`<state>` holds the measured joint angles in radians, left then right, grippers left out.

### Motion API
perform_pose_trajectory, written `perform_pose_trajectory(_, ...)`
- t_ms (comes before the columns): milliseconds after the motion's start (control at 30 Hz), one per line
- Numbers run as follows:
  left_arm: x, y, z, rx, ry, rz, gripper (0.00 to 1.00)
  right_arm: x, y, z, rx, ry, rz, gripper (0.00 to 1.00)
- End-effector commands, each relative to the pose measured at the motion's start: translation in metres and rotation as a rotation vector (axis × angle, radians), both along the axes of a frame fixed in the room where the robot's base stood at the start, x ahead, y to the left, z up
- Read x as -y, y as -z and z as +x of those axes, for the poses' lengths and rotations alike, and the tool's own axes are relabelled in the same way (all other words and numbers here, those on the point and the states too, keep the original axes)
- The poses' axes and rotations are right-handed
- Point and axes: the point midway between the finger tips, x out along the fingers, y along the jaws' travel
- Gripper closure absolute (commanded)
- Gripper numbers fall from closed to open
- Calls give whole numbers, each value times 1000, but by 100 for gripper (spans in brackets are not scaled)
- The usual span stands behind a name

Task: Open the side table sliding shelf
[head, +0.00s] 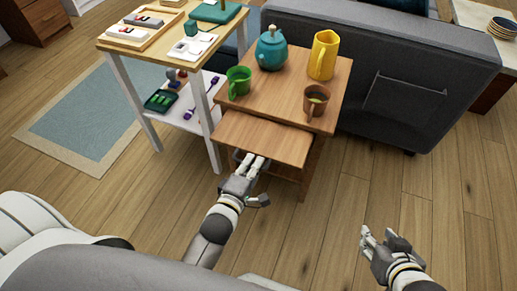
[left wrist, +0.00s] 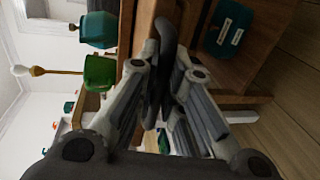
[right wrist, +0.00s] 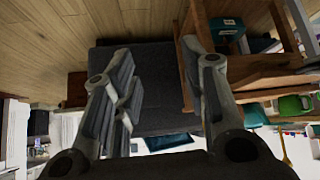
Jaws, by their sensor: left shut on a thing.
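The wooden side table (head: 292,98) stands in the middle of the head view. Its sliding shelf (head: 262,139) sticks out from under the top toward me. My left gripper (head: 252,166) is at the shelf's front edge, shut on the dark shelf handle (left wrist: 165,38), which passes between its fingers in the left wrist view. The fingers hide part of the handle. My right gripper (head: 384,242) is open and empty above the floor at the lower right, apart from the table; its spread fingers show in the right wrist view (right wrist: 165,92).
On the table top are a teal teapot (head: 271,51), a yellow pitcher (head: 323,57), a green mug (head: 238,82) and a brown cup (head: 316,100). A shelved cart (head: 205,103) stands close left. A grey sofa (head: 400,75) is behind. Wood floor at right is clear.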

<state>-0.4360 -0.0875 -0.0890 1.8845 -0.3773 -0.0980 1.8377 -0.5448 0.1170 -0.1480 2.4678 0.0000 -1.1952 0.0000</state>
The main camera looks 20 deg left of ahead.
Motion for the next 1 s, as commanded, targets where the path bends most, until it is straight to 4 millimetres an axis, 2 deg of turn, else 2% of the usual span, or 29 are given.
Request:
perform_pose_trajectory(100, -1, -1, -18, -6, -1, -2, 100, 10, 11, -30, -151, 12, -33, 60)
perform_pose_trajectory(333, -2, -1, -41, -4, -1, 0, 100, 25, 26, -81, -387, 31, -81, 60)
perform_pose_trajectory(600, -2, 0, -55, -1, 0, 0, 100, 26, 22, -84, -402, 33, -84, 60)
perform_pose_trajectory(1000, -2, 0, -57, -1, 0, 1, 100, 26, 22, -84, -401, 32, -84, 60)
